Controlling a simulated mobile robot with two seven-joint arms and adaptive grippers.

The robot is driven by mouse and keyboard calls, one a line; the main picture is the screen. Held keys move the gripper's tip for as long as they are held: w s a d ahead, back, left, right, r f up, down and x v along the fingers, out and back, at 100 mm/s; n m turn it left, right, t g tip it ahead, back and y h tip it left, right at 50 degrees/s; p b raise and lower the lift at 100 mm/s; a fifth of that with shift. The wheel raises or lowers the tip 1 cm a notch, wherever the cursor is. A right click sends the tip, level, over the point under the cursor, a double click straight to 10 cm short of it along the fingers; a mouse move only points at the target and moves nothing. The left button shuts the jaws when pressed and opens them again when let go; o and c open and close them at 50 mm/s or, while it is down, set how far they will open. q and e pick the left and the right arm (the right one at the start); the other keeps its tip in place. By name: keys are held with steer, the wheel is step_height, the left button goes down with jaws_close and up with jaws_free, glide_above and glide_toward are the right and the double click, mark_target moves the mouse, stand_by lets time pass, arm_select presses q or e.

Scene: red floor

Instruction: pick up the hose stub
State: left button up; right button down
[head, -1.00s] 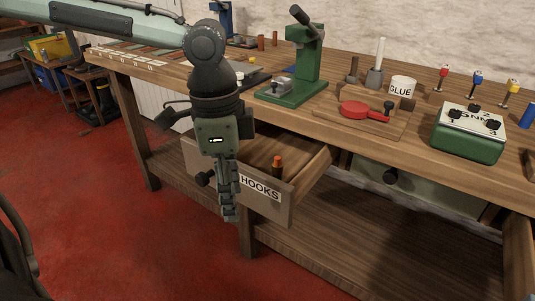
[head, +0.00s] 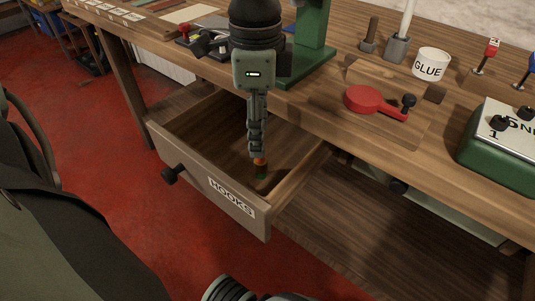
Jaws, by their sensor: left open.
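A small upright piece with an orange top and a dark, greenish lower part (head: 261,174) stands inside the open drawer (head: 205,178) labelled HOOKS. I take it for the hose stub; it is small and partly covered. My left gripper (head: 258,155) points straight down into the drawer with its fingertips at the orange top. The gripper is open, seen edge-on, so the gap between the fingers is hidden. I cannot tell whether the fingers stand around the piece or just in front of it. My right gripper is not in view.
The drawer's front, with a dark knob (head: 172,174), and its side walls surround the left gripper. The workbench (head: 340,125) overhangs the drawer's back. On it stand a green press (head: 308,50), a red round-headed tool (head: 363,98), a GLUE pot (head: 431,64) and a green box (head: 495,150).

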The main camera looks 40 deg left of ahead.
mark_target(261, 165)
arm_select(q)
step_height(261, 165, down, 6)
steer(key=shift+s+d+r+b, duration=0.1)
steer(key=shift+b, duration=0.3)
steer(key=shift+f, duration=0.35)
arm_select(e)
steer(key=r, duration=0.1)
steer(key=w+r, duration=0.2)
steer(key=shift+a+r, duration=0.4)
arm_select(q)
steer(key=shift+c, duration=0.2)
jaws_close()
